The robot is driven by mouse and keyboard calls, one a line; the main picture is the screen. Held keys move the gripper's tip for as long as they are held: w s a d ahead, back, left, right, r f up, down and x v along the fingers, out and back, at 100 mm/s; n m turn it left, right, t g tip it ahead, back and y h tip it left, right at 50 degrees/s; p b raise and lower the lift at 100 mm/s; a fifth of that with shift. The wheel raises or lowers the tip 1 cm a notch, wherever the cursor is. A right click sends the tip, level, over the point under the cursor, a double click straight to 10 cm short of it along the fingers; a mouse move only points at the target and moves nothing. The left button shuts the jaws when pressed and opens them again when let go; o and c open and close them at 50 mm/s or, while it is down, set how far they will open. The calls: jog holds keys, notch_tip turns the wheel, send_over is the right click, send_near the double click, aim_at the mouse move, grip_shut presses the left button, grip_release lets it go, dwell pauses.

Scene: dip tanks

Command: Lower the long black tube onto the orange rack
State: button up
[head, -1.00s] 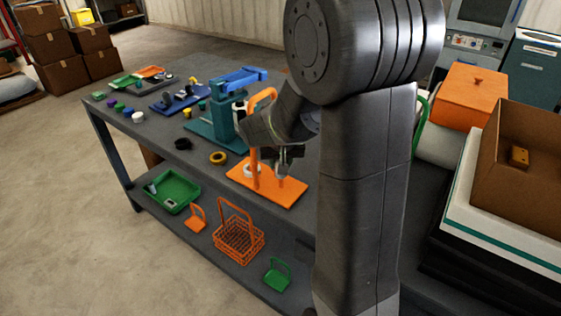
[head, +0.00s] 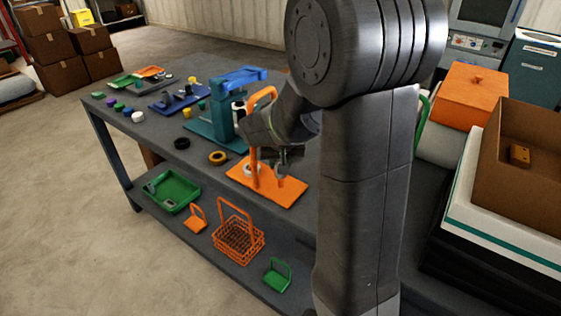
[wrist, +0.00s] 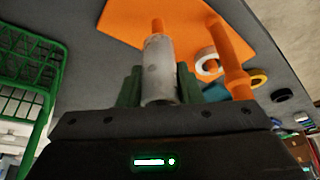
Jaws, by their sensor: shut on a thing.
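The orange rack (head: 262,184) lies on the grey table in front of my arm. It has a tall orange post with a bent top (head: 253,150) and a shorter peg (wrist: 157,25). My gripper (wrist: 160,90), with green fingers, is shut on a tube (wrist: 159,70) that looks pale grey, not black, in the wrist view. The tube points toward the rack, in line with the shorter peg, whose orange shows beyond its far end. I cannot tell whether the tube is around the peg. In the head view my wrist partly hides the gripper (head: 283,160) above the rack.
A white ring (head: 250,170) is by the tall post. A green basket (wrist: 25,75) shows at left in the wrist view. An orange basket (head: 238,240) stands on the shelf below.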

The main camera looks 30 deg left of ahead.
jog(key=shift+f+b, duration=1.8)
jog(key=shift+f, duration=0.15)
dwell(0.8)
dwell(0.4)
jog(key=o, duration=1.7)
notch_tip(320, 180, up, 8)
jog(key=p, duration=0.5)
jog(key=shift+p, duration=0.4)
jog(key=shift+r, duration=0.1)
jog(key=shift+s+d+r+p, duration=0.1)
jog(key=shift+d+r+p, duration=0.7)
jog(key=shift+r, duration=0.35)
jog(key=shift+s+d+r+p, duration=0.1)
jog(key=shift+d+r+p, duration=0.65)
jog(key=shift+r, duration=0.35)
jog(key=shift+d+r+p, duration=0.7)
jog(key=shift+r+p, duration=0.15)
jog(key=shift+r, duration=0.3)
